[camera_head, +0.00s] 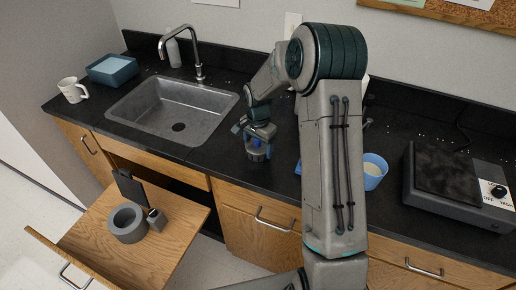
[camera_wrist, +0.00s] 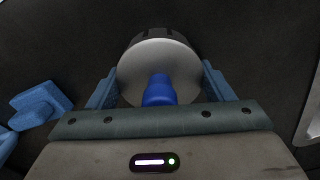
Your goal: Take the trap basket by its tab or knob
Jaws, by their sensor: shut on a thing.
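The trap basket (camera_head: 257,155) is a small dark grey round piece on the black counter, just right of the sink. In the wrist view the basket (camera_wrist: 140,72) shows a pale grey round top with a blue knob (camera_wrist: 159,91) standing at its middle. My gripper (camera_head: 257,135) is above the basket, pointing down. In the wrist view my gripper (camera_wrist: 160,86) has its blue fingers at the left and right sides of the round top, shut on the basket. The basket's underside is hidden, so I cannot tell whether it touches the counter.
The sink (camera_head: 178,105) and tap (camera_head: 196,55) lie left of my gripper. A blue cup (camera_head: 374,170) and a hotplate (camera_head: 450,178) stand to the right. Blue pieces (camera_wrist: 40,102) lie beside my gripper.

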